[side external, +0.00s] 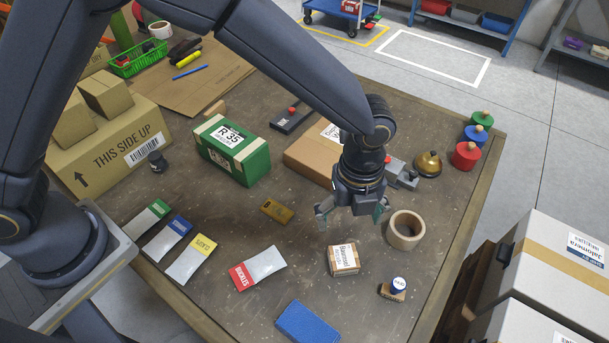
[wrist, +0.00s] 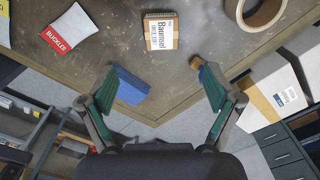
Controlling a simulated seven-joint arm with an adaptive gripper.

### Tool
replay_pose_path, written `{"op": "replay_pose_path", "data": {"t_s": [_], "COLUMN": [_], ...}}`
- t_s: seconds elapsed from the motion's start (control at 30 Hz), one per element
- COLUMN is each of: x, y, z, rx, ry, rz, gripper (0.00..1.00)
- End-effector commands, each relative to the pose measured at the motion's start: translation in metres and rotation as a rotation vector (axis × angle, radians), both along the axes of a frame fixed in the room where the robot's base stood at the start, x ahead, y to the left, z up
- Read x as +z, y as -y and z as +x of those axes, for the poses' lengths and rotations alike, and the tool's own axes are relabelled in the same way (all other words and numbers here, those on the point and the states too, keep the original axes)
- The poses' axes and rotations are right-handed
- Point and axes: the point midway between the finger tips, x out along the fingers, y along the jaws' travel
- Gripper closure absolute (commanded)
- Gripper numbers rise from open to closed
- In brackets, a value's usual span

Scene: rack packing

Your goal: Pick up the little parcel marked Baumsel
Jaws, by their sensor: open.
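The little parcel (side external: 344,259) is a small brown box with a white label, lying on the brown table in the side view. In the wrist view the label on the parcel (wrist: 161,32) reads Baumsel. My gripper (side external: 352,212) is open and empty above the table, behind the parcel in the side view. In the wrist view my gripper (wrist: 166,92) has its green-padded fingers spread wide, with the parcel beyond them near the top. The parcel is apart from the fingers and fully in sight.
A tape roll (side external: 405,230) stands right of my gripper. A stamp (side external: 394,289) sits right of the parcel, a blue pad (side external: 308,322) in front. A red-ended Buckles packet (side external: 258,268) lies left. A green box (side external: 232,150) and a brown carton (side external: 315,151) stand behind.

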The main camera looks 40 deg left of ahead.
Motion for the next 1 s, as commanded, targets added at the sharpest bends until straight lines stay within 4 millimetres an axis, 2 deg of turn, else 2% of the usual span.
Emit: {"op": "replay_pose_path", "data": {"t_s": [0.1,0.3,0.57,0.83,1.0], "x": [-0.031,-0.073,-0.096,-0.135,-0.144], "y": [-0.001,-0.001,0.001,0.007,0.008], "z": [-0.002,-0.001,-0.001,-0.005,-0.004], "rx": [0.001,0.002,0.002,0.002,0.004], "ry": [-0.006,-0.003,-0.001,-0.002,0.0], "rz": [0.004,0.004,0.001,0.002,0.0], "gripper": [0.1,0.1,0.1,0.1,0.1]}}
